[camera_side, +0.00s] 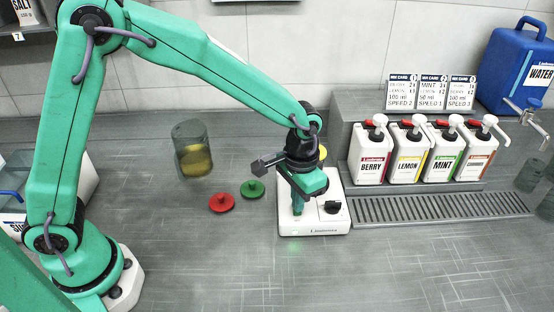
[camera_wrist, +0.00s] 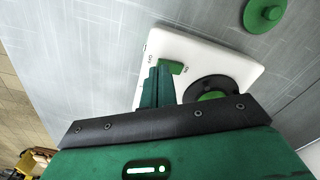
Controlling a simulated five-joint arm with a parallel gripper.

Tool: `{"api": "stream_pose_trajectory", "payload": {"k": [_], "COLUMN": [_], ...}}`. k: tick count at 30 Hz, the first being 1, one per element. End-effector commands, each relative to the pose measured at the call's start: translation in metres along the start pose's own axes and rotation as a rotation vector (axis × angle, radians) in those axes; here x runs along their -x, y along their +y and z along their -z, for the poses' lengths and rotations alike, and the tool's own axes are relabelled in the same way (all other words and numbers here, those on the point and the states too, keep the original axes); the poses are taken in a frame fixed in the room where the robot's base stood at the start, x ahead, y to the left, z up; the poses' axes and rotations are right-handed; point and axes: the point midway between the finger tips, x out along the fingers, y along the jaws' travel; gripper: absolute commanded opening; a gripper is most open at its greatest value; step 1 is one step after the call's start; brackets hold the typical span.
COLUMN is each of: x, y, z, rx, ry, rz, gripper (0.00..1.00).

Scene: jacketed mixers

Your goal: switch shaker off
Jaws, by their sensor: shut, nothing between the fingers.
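The shaker (camera_side: 318,224) is a white box with a black knob (camera_side: 332,207) on its right part. A faint green glow shows at its front edge. In the wrist view the white shaker (camera_wrist: 205,55) carries a green switch (camera_wrist: 172,67) between the marks OFF and ON, and a dark round knob. My gripper (camera_side: 297,212) points down over the left part of the shaker. In the wrist view my gripper (camera_wrist: 158,72) is shut and empty, its tips right at the switch's OFF-side end. Whether they touch it I cannot tell.
A red lid (camera_side: 222,203) and a green lid (camera_side: 252,188) lie left of the shaker. A glass beaker with yellow liquid (camera_side: 195,160) stands behind them. Several pump bottles (camera_side: 411,152) stand on a ledge at right, above a drip grate (camera_side: 440,208). The front counter is clear.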

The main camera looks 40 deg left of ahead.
Motion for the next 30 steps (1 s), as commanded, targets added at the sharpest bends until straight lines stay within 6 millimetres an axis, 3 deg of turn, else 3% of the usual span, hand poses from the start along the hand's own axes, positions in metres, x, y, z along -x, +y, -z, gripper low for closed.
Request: {"api": "stream_pose_trajectory", "payload": {"k": [30], "x": [-0.0107], "y": [-0.0001], "z": [-0.0001], "rx": [0.000], "ry": [0.000], "rz": [0.000], "gripper": [0.00]}}
